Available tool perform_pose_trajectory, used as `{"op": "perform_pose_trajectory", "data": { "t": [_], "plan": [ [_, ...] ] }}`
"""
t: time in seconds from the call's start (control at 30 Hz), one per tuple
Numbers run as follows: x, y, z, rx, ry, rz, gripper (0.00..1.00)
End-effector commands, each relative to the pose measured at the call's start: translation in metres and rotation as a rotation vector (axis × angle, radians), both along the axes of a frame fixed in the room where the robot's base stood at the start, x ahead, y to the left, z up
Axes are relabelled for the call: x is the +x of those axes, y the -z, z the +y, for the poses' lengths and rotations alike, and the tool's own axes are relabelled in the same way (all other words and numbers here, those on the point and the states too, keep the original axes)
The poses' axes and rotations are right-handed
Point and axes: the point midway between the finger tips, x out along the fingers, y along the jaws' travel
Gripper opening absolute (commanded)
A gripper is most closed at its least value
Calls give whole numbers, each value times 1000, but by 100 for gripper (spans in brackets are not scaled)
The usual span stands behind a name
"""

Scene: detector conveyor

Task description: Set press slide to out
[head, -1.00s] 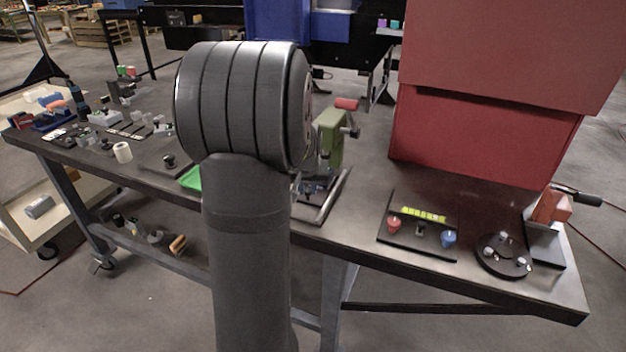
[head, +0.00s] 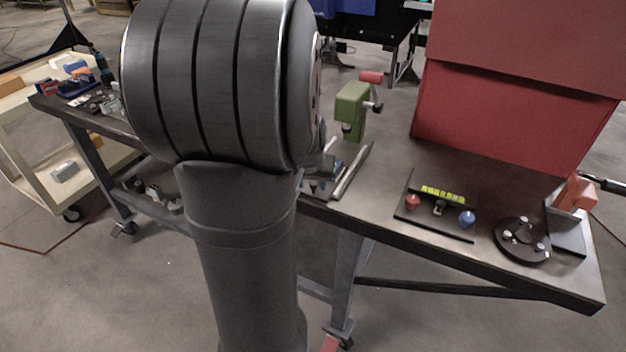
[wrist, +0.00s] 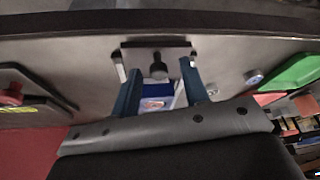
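The press is a green block with a red handle (head: 350,105), standing on the bench right of my arm in the head view. At its foot are a bluish slide part and dark rails (head: 352,172), partly hidden by my arm. In the wrist view, the slide's dark end bar (wrist: 158,46) spans between two pale rails, with a dark knob (wrist: 158,70) at its middle. My gripper (wrist: 161,69) is open, its two blue fingers apart on either side of the knob. A blue and white part (wrist: 158,92) lies between the fingers. My gripper is hidden in the head view.
A panel with red and blue knobs (head: 437,207) lies to the right, then a round black fixture (head: 522,241) and an orange-handled clamp (head: 574,195). A large red box (head: 500,120) stands behind them. A green tray (wrist: 300,72) shows in the wrist view.

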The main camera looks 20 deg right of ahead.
Motion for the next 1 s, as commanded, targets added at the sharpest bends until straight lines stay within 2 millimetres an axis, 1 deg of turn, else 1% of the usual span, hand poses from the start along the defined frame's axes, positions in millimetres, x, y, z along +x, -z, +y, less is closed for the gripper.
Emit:
{"op": "perform_pose_trajectory", "data": {
  "t": [0.27,0.37,0.47,0.77,1.0],
  "plan": [
    [0,-2,-1,-2,0,-1,41],
    [-2,-8,0,-3,0,-3,41],
    [-6,-20,2,-4,0,-5,41],
    [-26,-75,13,-4,0,-7,41],
    [-43,-123,22,-3,0,-6,41]
  ]
}}
